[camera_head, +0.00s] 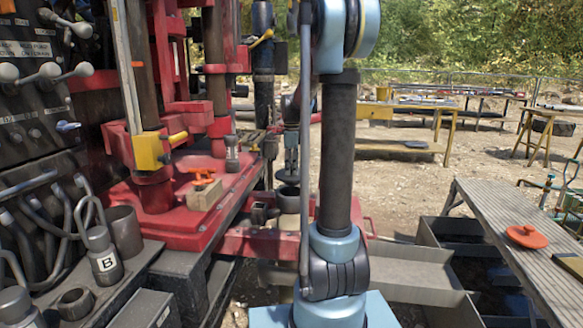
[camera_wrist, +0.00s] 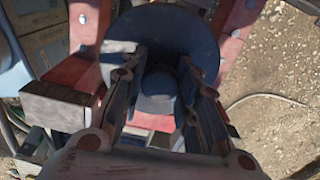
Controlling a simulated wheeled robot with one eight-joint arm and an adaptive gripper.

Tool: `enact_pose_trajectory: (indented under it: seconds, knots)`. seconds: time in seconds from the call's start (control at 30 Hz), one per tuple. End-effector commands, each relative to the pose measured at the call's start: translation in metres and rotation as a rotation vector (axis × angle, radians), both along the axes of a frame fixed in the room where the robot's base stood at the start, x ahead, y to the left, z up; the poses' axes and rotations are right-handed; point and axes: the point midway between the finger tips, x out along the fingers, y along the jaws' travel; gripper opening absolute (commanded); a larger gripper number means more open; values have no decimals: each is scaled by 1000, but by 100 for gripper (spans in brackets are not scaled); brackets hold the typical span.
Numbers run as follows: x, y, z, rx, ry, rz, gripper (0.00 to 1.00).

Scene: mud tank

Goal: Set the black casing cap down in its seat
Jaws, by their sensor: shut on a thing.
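The black casing cap (camera_wrist: 170,28) shows in the wrist view as a dark round disc with a raised knob in its middle. My gripper (camera_wrist: 161,70) has one finger on each side of the knob and is shut on it. In the head view, my gripper (camera_head: 291,155) hangs pointing down, left of my blue arm. The cap (camera_head: 287,177) is a small dark disc below it.
The red rig base (camera_head: 170,205) and a wooden block with an orange piece (camera_head: 204,190) are at left. Red beams (camera_wrist: 92,75) lie close to the cap in the wrist view. A grey bench (camera_head: 515,225) with an orange disc (camera_head: 526,236) stands at right. Gravel ground lies behind.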

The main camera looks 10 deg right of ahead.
Motion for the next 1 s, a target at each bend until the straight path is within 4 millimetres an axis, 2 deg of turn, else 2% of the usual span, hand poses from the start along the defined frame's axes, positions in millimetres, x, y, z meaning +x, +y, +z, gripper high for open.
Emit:
enact_pose_trajectory:
  seconds: [1.0]
  knots:
    - [0,3,-41,0,0,4,1]
